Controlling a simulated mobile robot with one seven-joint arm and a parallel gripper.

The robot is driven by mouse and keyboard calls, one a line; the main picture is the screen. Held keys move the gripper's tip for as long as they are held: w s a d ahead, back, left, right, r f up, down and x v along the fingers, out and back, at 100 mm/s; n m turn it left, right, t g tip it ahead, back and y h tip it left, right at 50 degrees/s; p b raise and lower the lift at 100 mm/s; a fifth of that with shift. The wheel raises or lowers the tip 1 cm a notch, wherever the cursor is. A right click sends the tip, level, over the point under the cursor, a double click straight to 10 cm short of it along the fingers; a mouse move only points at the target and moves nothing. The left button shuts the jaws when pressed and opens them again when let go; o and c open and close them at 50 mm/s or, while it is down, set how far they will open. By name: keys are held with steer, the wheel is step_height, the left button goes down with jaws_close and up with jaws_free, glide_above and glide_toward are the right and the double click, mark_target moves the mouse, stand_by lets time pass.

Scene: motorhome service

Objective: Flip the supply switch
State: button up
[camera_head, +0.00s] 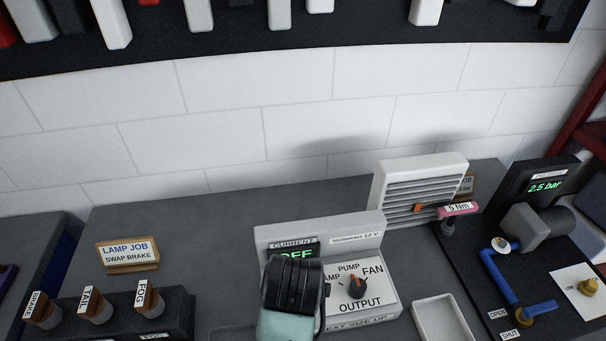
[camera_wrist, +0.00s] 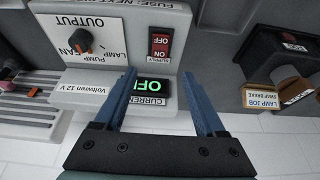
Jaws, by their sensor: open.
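The supply switch (camera_wrist: 160,42) is a small red and black rocker in the wrist view, with a SUPPLY label beside it. It sits on the grey Voltwren 12 V unit (camera_head: 320,233), next to the output knob (camera_head: 356,286). The unit's green display (camera_wrist: 140,87) reads OFF upside down in the wrist view. My gripper (camera_wrist: 160,74) is open and empty, its two blue fingers either side of the display and pointing toward the switch. No contact with the switch shows. In the head view my wrist covers the switch and part of the display.
A vented heater (camera_head: 420,183) stands behind the unit, and an empty white tray (camera_head: 446,320) lies to its right. A LAMP JOB sign (camera_head: 128,252) and BRAKE, TAIL and FOG plugs (camera_head: 96,306) are on the left. A pump board (camera_head: 520,270) is on the right.

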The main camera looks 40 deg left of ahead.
steer(key=p+x, duration=0.1)
steer(key=x, duration=1.1)
steer(key=shift+w+a+f, duration=0.1)
jaws_close()
